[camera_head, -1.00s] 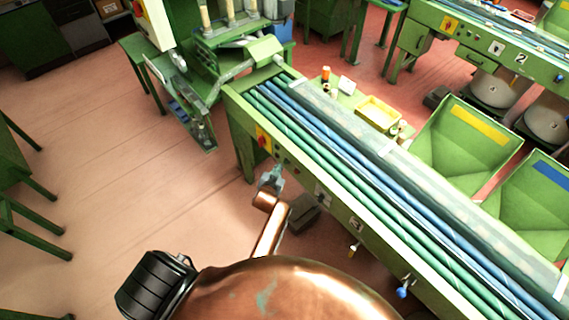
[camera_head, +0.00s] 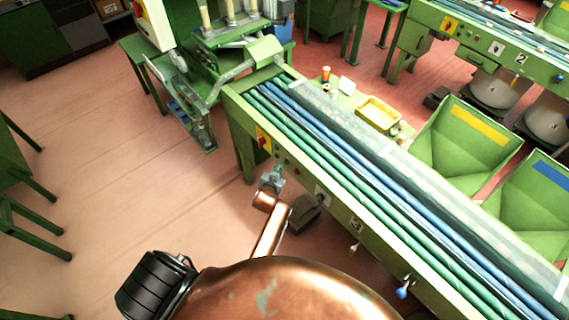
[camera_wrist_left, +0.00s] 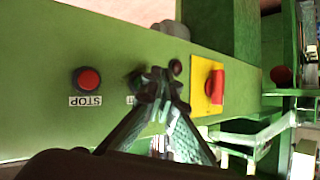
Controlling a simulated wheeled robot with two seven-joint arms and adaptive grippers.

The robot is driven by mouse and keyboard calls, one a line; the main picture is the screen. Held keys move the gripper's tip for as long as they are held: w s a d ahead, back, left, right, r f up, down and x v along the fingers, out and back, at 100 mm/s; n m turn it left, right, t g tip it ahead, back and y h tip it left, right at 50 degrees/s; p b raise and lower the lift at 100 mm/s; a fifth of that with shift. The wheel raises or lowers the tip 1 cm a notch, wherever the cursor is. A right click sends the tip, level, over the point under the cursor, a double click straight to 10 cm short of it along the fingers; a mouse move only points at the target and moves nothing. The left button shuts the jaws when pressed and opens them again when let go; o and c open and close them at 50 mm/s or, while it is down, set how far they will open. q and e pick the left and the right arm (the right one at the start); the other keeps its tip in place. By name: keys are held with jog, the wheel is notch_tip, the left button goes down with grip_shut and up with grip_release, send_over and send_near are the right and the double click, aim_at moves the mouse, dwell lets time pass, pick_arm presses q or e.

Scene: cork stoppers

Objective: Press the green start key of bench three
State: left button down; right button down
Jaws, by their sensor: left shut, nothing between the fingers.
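Bench three is the long green bench (camera_head: 340,205) with the blue and green rollers in the head view. My left gripper (camera_head: 276,172) is at its front panel, near the panel's left end. In the left wrist view the left gripper (camera_wrist_left: 162,82) is shut and empty, its fingertips in front of the panel. Behind them a dark, greenish key (camera_wrist_left: 136,79) shows in part, over a mostly hidden label. I cannot tell whether the fingertips touch it. A red key (camera_wrist_left: 88,80) with an upside-down STOP label is left of it. My right gripper is not in view.
A red and yellow switch (camera_wrist_left: 210,86) is just right of the fingertips in the wrist view. A dark box (camera_head: 301,213) stands on the floor by the bench. Green bins (camera_head: 465,135) stand behind the bench. The floor (camera_head: 110,150) at left has free room.

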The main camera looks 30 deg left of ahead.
pick_arm(q)
jog(key=shift+w, duration=0.1)
jog(key=shift+w+d, duration=0.15)
jog(key=shift+w, duration=0.15)
jog(key=shift+w, duration=0.15)
dwell(0.6)
jog(key=shift+w+d+b, duration=0.2)
jog(key=shift+w+b, duration=0.1)
jog(key=shift+s, duration=0.1)
dwell(0.4)
jog(key=shift+s+a+p, duration=0.35)
jog(key=shift+s+p, duration=0.3)
jog(key=shift+s, duration=0.1)
